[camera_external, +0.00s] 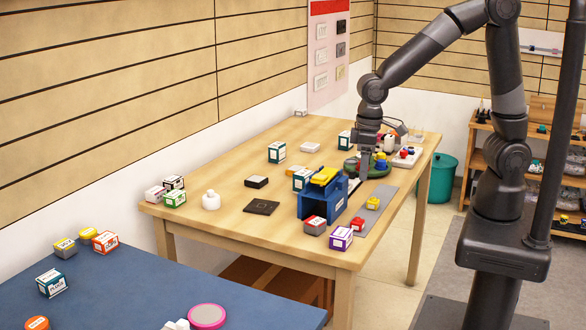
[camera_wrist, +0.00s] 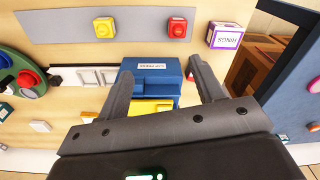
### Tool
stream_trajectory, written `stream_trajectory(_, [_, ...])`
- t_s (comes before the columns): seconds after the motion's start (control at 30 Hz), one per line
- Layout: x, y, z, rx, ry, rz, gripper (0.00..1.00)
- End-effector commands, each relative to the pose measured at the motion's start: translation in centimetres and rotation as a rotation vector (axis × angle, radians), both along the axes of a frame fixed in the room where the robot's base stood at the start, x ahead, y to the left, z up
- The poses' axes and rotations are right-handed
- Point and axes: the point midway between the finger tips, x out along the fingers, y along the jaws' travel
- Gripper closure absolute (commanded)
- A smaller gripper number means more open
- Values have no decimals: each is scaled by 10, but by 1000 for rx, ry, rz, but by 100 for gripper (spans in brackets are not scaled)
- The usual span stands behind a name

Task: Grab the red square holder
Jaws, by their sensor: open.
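A grey box with a red top (camera_external: 315,225) stands left of the mat. My gripper (camera_wrist: 161,68) is open, its fingers spread over the blue organizer. It is empty, apart from the red piece and above the table (camera_external: 371,166).
The blue organizer (camera_external: 334,203), with yellow items on top, stands beside the mat. A purple-edged box (camera_external: 341,238) stands near the table's front corner. A round green tray (camera_external: 375,168) lies under my arm. The grey mat (camera_external: 389,204) has bare room around its pieces.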

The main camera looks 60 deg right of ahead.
Motion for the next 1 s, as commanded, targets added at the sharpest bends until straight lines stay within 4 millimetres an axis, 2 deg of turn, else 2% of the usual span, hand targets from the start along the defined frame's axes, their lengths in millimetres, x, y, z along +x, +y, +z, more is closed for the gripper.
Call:
stream_trajectory(0.1, [0,20,-21,-17,32,23,38])
stream_trajectory(0.23, [0,31,-31,-25,47,33,38])
stream_trajectory(0.6, [-1,32,-81,-27,50,34,38])
stream_trajectory(0.77, [-1,33,-92,-26,49,34,38])
stream_trajectory(1.0, [-3,38,-123,-27,51,34,38])
